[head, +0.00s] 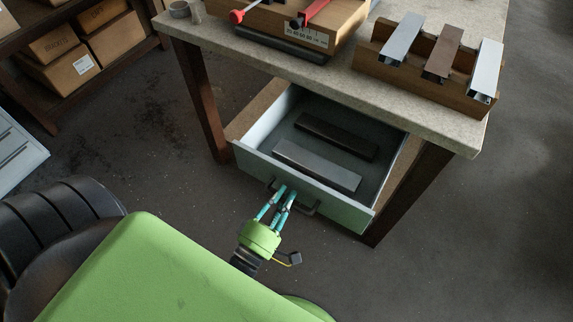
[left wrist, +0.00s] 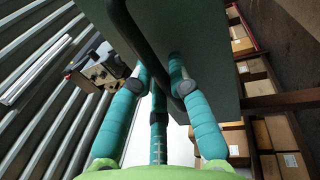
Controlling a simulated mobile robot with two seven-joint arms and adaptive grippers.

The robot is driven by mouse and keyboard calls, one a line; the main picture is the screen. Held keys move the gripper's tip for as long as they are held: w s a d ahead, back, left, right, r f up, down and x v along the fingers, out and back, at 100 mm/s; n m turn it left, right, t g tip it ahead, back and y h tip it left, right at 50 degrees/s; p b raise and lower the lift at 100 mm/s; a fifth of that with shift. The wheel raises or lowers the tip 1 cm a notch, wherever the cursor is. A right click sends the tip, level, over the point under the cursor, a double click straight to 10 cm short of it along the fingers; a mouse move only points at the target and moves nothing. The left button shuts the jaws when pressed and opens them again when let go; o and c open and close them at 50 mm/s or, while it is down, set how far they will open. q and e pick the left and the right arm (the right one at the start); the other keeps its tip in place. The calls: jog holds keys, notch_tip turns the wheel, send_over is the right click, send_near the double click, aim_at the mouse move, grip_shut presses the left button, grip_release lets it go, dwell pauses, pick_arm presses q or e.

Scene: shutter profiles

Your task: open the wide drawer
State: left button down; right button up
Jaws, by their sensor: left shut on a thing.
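The wide drawer (head: 345,207) under the workbench is pulled out, with its pale grey-green front well clear of the bench edge. Two flat bars lie inside it, a light grey one (head: 316,166) and a dark one (head: 337,136). A dark bow handle (head: 308,208) is on the drawer front. My left gripper (head: 281,192), with teal fingers, is shut on this handle near the middle of the front. In the left wrist view the fingers (left wrist: 160,75) reach up around the dark handle (left wrist: 134,36), against the drawer front (left wrist: 207,45). My right gripper is not in view.
The workbench top (head: 330,75) carries a wooden block with metal profiles (head: 425,77) and a wooden fixture with red clamps (head: 300,22). A shelf with cardboard boxes (head: 66,62) stands at the upper left. The floor right of the drawer is clear.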

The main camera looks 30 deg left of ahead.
pick_arm(q)
jog(key=c, duration=1.2)
grip_release()
jog(key=shift+o, duration=0.2)
jog(key=s+f, duration=0.2)
jog(key=s, duration=0.9)
jog(key=shift+s+a, duration=0.25)
jog(key=shift+s, duration=0.15)
jog(key=shift+f, duration=0.15)
